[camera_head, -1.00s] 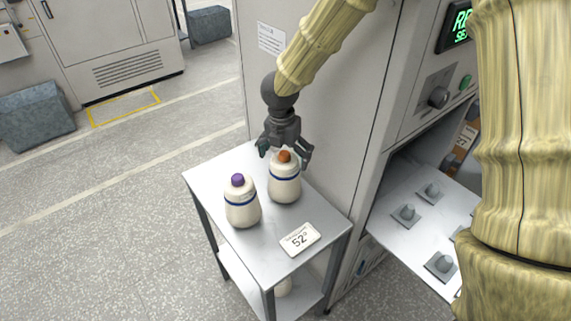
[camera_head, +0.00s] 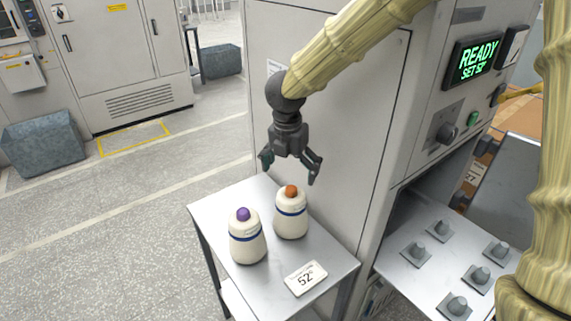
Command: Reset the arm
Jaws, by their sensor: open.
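My gripper (camera_head: 290,169) is open and empty. It hangs pointing down, above the orange-topped bobbin and apart from it. The orange-topped bobbin (camera_head: 291,218) is white with a blue band and stands upright on a small metal side table (camera_head: 215,213). A similar purple-topped bobbin (camera_head: 247,243) stands upright to its left and nearer. A card reading 52° (camera_head: 306,279) lies at the table's front right.
A large grey machine (camera_head: 320,130) stands right behind the table, its display (camera_head: 474,60) reading READY, SET 52°. Its tray (camera_head: 411,277) has several empty grey pegs. A grey stone-like block (camera_head: 43,143) sits at the far left. Open floor lies left of the table.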

